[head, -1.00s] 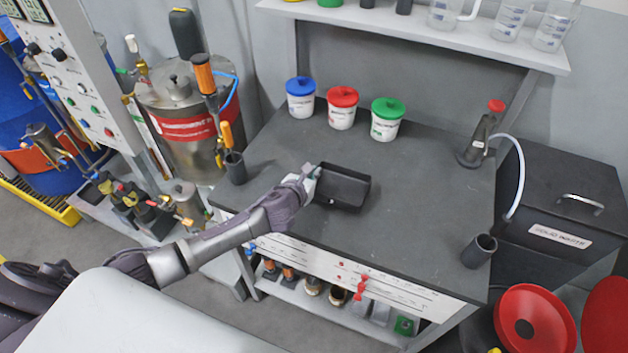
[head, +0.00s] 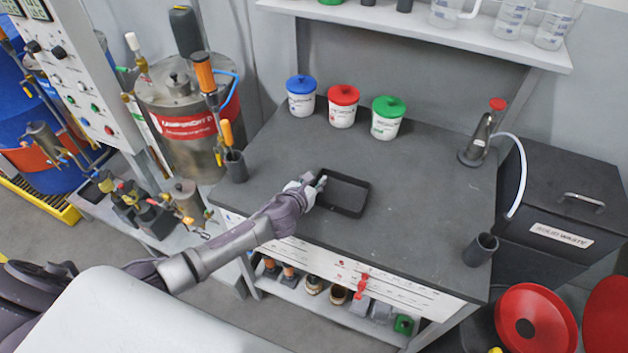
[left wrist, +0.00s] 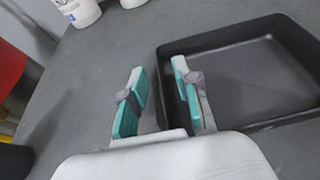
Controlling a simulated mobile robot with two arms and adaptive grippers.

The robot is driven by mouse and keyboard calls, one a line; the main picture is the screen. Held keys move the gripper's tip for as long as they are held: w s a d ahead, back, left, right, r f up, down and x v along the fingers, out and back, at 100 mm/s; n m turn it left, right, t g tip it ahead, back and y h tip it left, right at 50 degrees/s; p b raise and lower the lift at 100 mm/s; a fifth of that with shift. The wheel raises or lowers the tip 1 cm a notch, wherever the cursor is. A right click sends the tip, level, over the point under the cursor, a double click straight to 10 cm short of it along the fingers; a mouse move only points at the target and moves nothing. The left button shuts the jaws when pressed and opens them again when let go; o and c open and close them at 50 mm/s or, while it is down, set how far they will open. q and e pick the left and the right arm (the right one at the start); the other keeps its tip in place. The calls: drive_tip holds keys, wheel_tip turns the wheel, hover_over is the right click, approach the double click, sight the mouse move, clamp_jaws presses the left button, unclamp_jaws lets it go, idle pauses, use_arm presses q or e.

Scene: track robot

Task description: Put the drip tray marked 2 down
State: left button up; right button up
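The black drip tray (head: 346,193) lies flat on the dark bench top, near the front left of the bench. My left gripper (head: 319,183) is at the tray's left side. In the left wrist view its two teal-padded fingers (left wrist: 159,72) stand apart, with the tray's side wall (left wrist: 162,88) between them. One finger is outside the tray and the other is over its inside. Gaps show beside the wall, so the gripper is open. The tray (left wrist: 255,75) looks empty. No number 2 can be seen on it. My right gripper is out of view.
White tubs with blue (head: 301,97), red (head: 343,107) and green (head: 387,119) lids stand at the back of the bench. A dark holder (head: 235,166) is at the left edge, a dark cup (head: 479,250) at the front right. The bench right of the tray is clear.

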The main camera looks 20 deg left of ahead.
use_arm(q)
drive_tip(key=shift+r, duration=0.2)
drive_tip(key=shift+s, duration=0.25)
drive_tip(key=v, duration=1.1)
drive_tip(key=shift+s+r, duration=0.1)
drive_tip(key=shift+s, duration=0.15)
